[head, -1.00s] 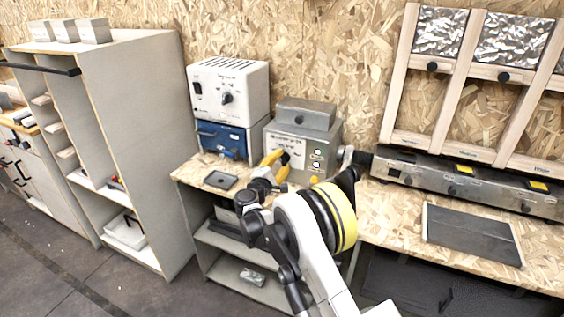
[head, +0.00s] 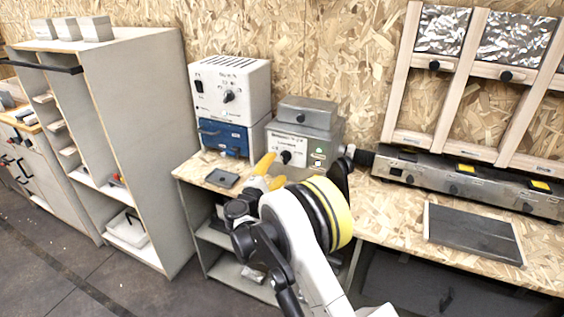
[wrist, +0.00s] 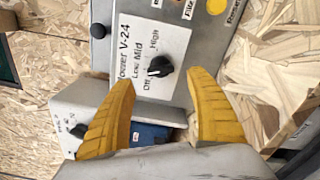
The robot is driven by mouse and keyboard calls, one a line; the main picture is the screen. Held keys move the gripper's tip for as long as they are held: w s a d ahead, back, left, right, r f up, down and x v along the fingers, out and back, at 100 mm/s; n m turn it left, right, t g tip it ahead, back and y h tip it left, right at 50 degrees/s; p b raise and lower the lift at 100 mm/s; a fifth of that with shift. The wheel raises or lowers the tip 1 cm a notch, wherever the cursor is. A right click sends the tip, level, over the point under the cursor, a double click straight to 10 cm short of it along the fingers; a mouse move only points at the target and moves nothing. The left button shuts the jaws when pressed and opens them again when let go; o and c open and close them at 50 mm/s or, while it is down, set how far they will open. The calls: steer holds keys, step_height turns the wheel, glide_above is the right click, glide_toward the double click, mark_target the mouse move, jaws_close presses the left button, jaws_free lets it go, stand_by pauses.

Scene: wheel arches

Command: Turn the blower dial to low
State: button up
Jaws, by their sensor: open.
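The blower dial is a black knob on a white label on a grey metal box; it shows in the wrist view (wrist: 160,67) and in the head view (head: 286,157). The label reads Off, Low, Mid and High around it. A pale mark on the knob faces the Off and Low side; which of the two it meets is hard to tell. My gripper (head: 270,173) is open, its yellow fingers in front of and left of the dial in the head view. In the wrist view my gripper (wrist: 162,80) has the dial framed between its fingertips, with nothing held.
A white box (head: 232,90) with its own black knob stands on a blue unit (head: 224,137) to the left. A small dark tray (head: 221,178) lies on the bench before them. A long grey unit (head: 470,182) and a dark panel (head: 472,233) occupy the right.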

steer(key=v, duration=0.6)
steer(key=d+r+m+g, duration=0.4)
steer(key=d+r, duration=0.4)
steer(key=d, duration=0.4)
steer(key=s+d+r+m+g+y, duration=0.1)
steer(key=s+d+r+m+g, duration=0.35)
steer(key=s+d, duration=0.8)
steer(key=s+d+m+y, duration=0.1)
steer(key=s+m, duration=0.2)
steer(key=s, duration=0.5)
steer(key=s+d+f+m+g+y, duration=0.1)
steer(key=s+d+m+y, duration=0.1)
steer(key=s, duration=0.7)
steer(key=s+d+f+m+y, duration=0.1)
steer(key=s+d+m+y, duration=0.1)
steer(key=s+m, duration=0.3)
steer(key=s, duration=0.4)
steer(key=shift+s+f, duration=0.25)
